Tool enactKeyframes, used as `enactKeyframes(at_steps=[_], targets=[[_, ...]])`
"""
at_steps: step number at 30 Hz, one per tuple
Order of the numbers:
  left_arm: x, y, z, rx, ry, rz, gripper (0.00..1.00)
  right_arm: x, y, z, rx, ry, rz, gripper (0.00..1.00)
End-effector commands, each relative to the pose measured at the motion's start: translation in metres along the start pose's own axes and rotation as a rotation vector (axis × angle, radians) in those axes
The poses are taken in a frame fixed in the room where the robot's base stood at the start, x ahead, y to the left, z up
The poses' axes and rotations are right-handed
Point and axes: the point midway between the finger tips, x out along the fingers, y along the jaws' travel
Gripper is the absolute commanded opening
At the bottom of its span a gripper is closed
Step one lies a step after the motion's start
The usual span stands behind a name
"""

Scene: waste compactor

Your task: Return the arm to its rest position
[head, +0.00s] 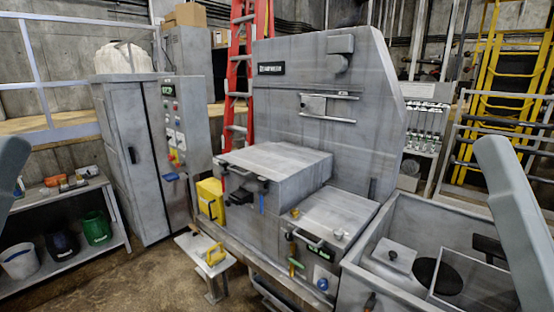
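Part of my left arm (10,168) shows as a grey link at the left edge. A grey link of my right arm (512,215) rises at the lower right, in front of the open grey bin. Neither gripper is in the frame, so I cannot see whether either holds anything. The grey compactor (330,110) stands in the middle, with a raised flat-topped block (275,160) and a lower block (335,212) at its front.
A control cabinet (150,150) stands left of the compactor. A small stand (190,243) holds a yellow-handled item (215,254). A shelf (60,195) with buckets is at far left. The open bin (385,245) holds several items. Bare floor shows at lower left.

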Motion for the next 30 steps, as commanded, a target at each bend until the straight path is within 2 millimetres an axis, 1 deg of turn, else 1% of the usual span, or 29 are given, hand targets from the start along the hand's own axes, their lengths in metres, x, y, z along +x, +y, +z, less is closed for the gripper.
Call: enactKeyframes(at_steps=[1,5,6,9,12,15,17,30], targets=[[0.038,0.000,-0.035,0.000,0.000,0.000,0.00,0.038,0.000,-0.035,0.000,0.000,0.001,0.93],[0.085,0.000,-0.079,0.000,0.000,0.000,0.00,0.085,0.001,-0.078,0.000,0.000,0.001,0.93],[0.100,0.000,-0.092,0.000,0.000,0.000,0.00,0.100,0.001,-0.091,0.000,0.000,0.001,0.93],[0.133,-0.001,-0.123,0.000,0.000,0.000,0.00,0.133,0.001,-0.122,0.000,-0.001,0.001,0.93],[0.158,-0.001,-0.146,0.000,0.000,0.000,0.00,0.158,0.001,-0.145,0.000,-0.001,0.002,0.93],[0.171,-0.001,-0.158,0.000,0.000,0.000,0.00,0.171,0.002,-0.157,0.000,-0.001,0.002,0.93],[0.174,-0.001,-0.161,0.000,0.000,0.000,0.00,0.174,0.002,-0.160,0.000,-0.001,0.002,0.93],[0.172,-0.001,-0.158,0.000,-0.001,0.000,0.00,0.172,0.002,-0.158,0.000,-0.001,0.002,0.93]])
